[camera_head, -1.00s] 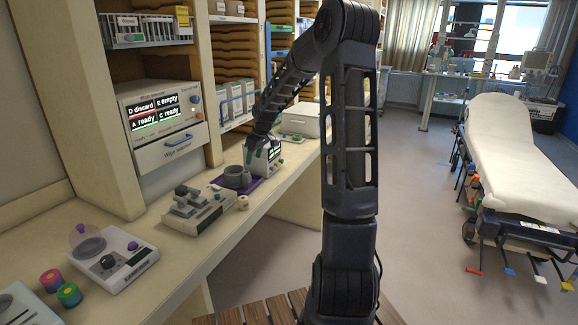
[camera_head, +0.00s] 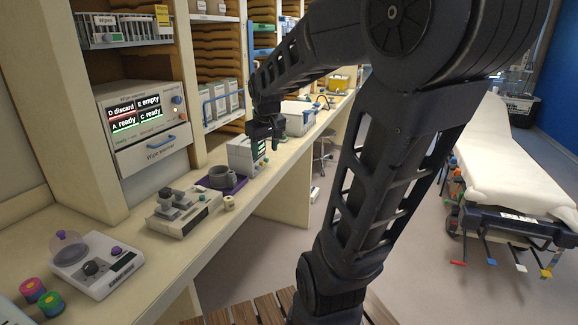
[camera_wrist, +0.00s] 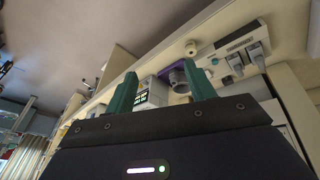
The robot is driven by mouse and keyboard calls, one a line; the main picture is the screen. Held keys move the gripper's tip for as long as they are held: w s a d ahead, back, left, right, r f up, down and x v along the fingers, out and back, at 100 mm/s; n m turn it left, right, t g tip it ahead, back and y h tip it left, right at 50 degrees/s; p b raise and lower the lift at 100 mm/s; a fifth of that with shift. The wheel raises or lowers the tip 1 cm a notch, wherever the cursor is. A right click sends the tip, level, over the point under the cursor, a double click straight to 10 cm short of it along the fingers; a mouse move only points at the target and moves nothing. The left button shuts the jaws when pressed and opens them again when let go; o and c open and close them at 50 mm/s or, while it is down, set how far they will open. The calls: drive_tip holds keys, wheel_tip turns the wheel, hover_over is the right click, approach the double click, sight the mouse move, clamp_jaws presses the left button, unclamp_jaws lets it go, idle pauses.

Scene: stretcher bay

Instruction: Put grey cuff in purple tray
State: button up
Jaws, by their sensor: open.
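The grey cuff (camera_head: 222,175) sits in the purple tray (camera_head: 238,184) on the counter, beside a white device with a lit display. The cuff also shows in the wrist view (camera_wrist: 178,80), with part of the purple tray (camera_wrist: 203,53) around it. My gripper (camera_head: 280,136) is raised above the counter's front edge, apart from the cuff and to its upper right. In the wrist view its two green fingers (camera_wrist: 160,85) stand wide apart with nothing held between them.
A white display device (camera_head: 245,155) stands behind the tray. A grey instrument (camera_head: 182,212) and a small cream knob-like piece (camera_head: 229,203) are nearer. A scale-like device (camera_head: 97,262) stands at the front left. A stretcher (camera_head: 505,165) stands at right.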

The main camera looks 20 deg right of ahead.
drive_tip(key=s+d+m, duration=0.2)
drive_tip(key=s+m, duration=0.1)
drive_tip(key=s, duration=1)
drive_tip(key=shift+s+f+t, duration=0.15)
drive_tip(key=shift+s+t, duration=0.15)
drive_tip(key=shift+s, duration=0.1)
drive_tip(key=shift+d, duration=0.1)
idle(0.8)
